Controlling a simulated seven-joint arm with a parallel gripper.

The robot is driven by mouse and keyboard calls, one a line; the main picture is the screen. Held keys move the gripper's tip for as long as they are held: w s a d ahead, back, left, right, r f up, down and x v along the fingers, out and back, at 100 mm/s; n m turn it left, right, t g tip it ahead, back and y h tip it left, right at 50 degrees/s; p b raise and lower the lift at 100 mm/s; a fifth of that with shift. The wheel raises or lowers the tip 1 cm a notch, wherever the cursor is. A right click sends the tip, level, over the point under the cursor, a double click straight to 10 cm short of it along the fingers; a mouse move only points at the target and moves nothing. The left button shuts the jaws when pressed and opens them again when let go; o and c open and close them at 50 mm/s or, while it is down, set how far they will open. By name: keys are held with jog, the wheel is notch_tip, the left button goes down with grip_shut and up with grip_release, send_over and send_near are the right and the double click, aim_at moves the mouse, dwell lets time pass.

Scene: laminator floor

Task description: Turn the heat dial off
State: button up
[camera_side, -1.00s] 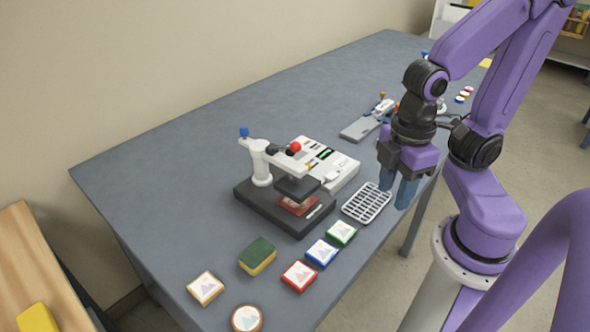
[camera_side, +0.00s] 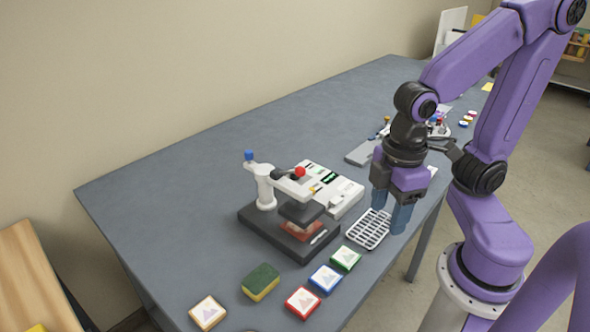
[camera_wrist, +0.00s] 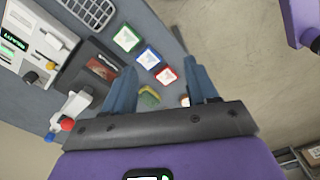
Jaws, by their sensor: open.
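The white control box (camera_side: 335,185) stands on the table behind the black-based press. It also shows in the wrist view (camera_wrist: 27,45), with a lit green display (camera_wrist: 14,43), a black knob (camera_wrist: 30,77) and a small yellow knob (camera_wrist: 51,65). I cannot tell for sure which knob is the heat dial. The press (camera_side: 290,235) has a white post, a red-tipped lever and a blue top knob. My gripper (camera_side: 388,208) is open and empty, pointing down above the table's right edge, right of the box. Its blue fingers also show in the wrist view (camera_wrist: 160,72).
A wire rack (camera_side: 369,229) lies below and left of my fingers. Green (camera_side: 346,258), blue (camera_side: 326,278) and red (camera_side: 303,302) tiles, a sponge (camera_side: 261,281) and a white tile (camera_side: 208,312) lie in front. Tools lie behind the box. The table's left rear is clear.

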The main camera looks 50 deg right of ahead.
jog(key=w+r+m, duration=0.3)
jog(key=w+m, duration=0.4)
jog(key=w, duration=1.4)
jog(key=w+d+f+m, duration=0.3)
jog(key=w+d+m, duration=0.3)
jog(key=w+d, duration=0.95)
jog(key=f, duration=1.6)
jog(key=shift+s+d+f, duration=0.1)
jog(key=shift+s+f, duration=0.05)
jog(key=shift+s, duration=0.15)
jog(key=c, duration=1.1)
